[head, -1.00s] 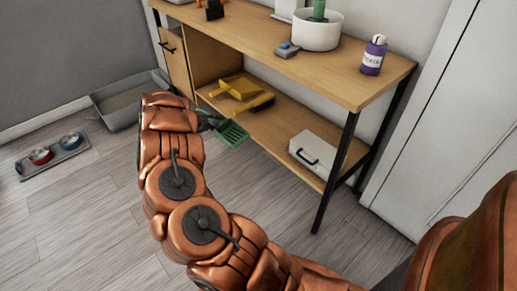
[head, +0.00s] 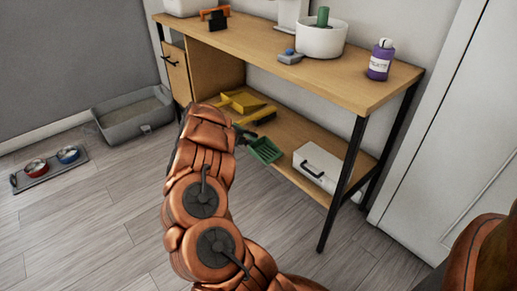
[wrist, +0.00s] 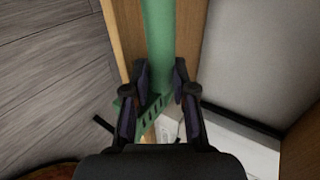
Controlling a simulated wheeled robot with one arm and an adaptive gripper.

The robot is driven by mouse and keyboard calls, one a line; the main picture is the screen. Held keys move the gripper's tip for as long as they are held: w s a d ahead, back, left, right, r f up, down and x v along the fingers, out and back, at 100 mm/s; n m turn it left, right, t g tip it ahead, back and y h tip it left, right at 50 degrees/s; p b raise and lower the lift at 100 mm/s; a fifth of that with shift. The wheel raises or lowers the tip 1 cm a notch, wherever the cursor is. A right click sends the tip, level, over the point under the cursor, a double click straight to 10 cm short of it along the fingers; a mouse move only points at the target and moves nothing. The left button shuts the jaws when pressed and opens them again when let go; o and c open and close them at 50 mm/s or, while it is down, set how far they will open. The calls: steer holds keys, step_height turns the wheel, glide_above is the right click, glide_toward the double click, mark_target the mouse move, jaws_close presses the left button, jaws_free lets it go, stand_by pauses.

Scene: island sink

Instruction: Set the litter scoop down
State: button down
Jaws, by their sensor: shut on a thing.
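The green litter scoop (head: 265,150) shows in the head view just in front of the desk's lower shelf, its slotted head to the left of the white box. In the wrist view its green handle (wrist: 160,40) runs between the fingers of my gripper (wrist: 161,88), which is shut on it. In the head view my gripper is mostly hidden behind my arm. I cannot tell whether the scoop touches the shelf edge.
The wooden desk (head: 330,82) has a lower shelf (head: 290,137) holding a yellow dustpan (head: 243,101) and a white box (head: 320,168). A purple bottle (head: 380,62) and white pot (head: 320,42) stand on top. A grey litter tray (head: 135,118) and bowls (head: 68,154) are on the floor.

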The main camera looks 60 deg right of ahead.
mark_target(259, 145)
steer(key=shift+s+d+f+b, duration=0.15)
steer(key=shift+s+d+b, duration=0.15)
steer(key=shift+s+d, duration=0.7)
steer(key=f, duration=0.1)
steer(key=f+b, duration=0.2)
steer(key=shift+s+d+f, duration=0.25)
steer(key=shift+f, duration=0.05)
steer(key=c, duration=1)
jaws_free()
steer(key=shift+o, duration=0.2)
steer(key=shift+r, duration=0.15)
steer(key=p+v, duration=0.3)
steer(key=v, duration=0.9)
